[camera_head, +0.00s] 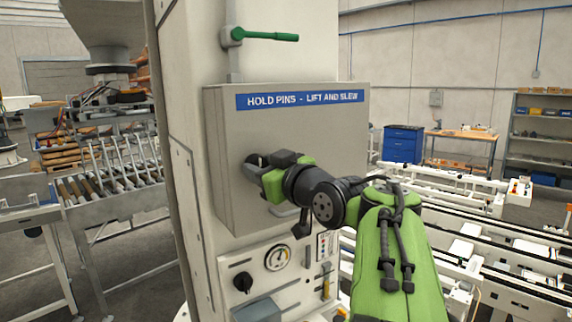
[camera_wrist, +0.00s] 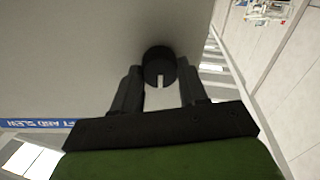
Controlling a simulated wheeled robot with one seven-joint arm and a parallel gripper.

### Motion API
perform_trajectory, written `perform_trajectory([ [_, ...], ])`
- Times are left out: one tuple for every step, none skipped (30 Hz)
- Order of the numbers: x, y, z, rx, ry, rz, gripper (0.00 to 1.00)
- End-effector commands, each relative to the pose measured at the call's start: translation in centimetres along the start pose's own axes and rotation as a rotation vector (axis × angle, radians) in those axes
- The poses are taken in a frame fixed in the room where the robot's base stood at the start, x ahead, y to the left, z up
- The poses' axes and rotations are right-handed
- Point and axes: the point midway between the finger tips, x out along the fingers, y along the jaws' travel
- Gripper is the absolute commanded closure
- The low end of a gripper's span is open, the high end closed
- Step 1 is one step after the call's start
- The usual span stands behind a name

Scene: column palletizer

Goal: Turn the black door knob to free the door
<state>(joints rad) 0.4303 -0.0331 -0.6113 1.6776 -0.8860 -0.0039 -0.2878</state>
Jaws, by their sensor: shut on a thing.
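The grey cabinet door (camera_head: 225,185) carries a blue strip (camera_head: 300,100) reading "HOLD PINS - LIFT AND SLEW". The door looks closed against the column. The black knob (camera_head: 254,161) sits on the left part of the door face; my gripper (camera_head: 262,170) is at it and partly hides it. In the wrist view the round black knob (camera_wrist: 159,66) with a pale mark on its face lies between the two dark fingers of my gripper (camera_wrist: 158,85). The fingers are shut on the knob. The exact contact is hard to see.
A green-handled valve (camera_head: 268,37) is above the cabinet. Below it is a panel with a gauge (camera_head: 278,257) and another black knob (camera_head: 243,282). A roller conveyor (camera_head: 110,175) stands left. White conveyor frames (camera_head: 480,240) and a blue drawer unit (camera_head: 402,143) stand right.

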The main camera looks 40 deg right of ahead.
Motion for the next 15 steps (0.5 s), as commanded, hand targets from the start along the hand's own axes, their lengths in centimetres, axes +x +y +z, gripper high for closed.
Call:
perform_trajectory([
  [0.11,-0.23,0.26,-0.006,-0.005,-0.007,0.88],
  [0.11,-0.24,0.28,-0.013,-0.006,-0.007,0.88],
  [0.11,-0.26,0.32,-0.024,-0.007,-0.008,0.88],
  [0.12,-0.27,0.35,-0.033,-0.007,-0.008,0.88],
  [0.13,-0.29,0.39,-0.045,-0.008,-0.009,0.88],
  [0.13,-0.3,0.4,-0.065,-0.008,-0.009,0.88],
  [0.13,-0.31,0.4,-0.081,-0.008,-0.01,0.88],
  [0.14,-0.32,0.43,-0.098,-0.009,-0.01,0.88],
  [0.14,-0.34,0.48,-0.125,-0.011,-0.011,0.88],
  [0.14,-0.35,0.48,-0.146,-0.012,-0.012,0.88],
  [0.15,-0.37,0.5,-0.169,-0.012,-0.013,0.88],
  [0.15,-0.39,0.49,-0.202,-0.013,-0.014,0.88],
  [0.15,-0.42,0.52,-0.228,-0.015,-0.016,0.88],
  [0.16,-0.44,0.5,-0.255,-0.016,-0.017,0.88],
  [0.16,-0.48,0.49,-0.292,-0.017,-0.019,0.88],
])
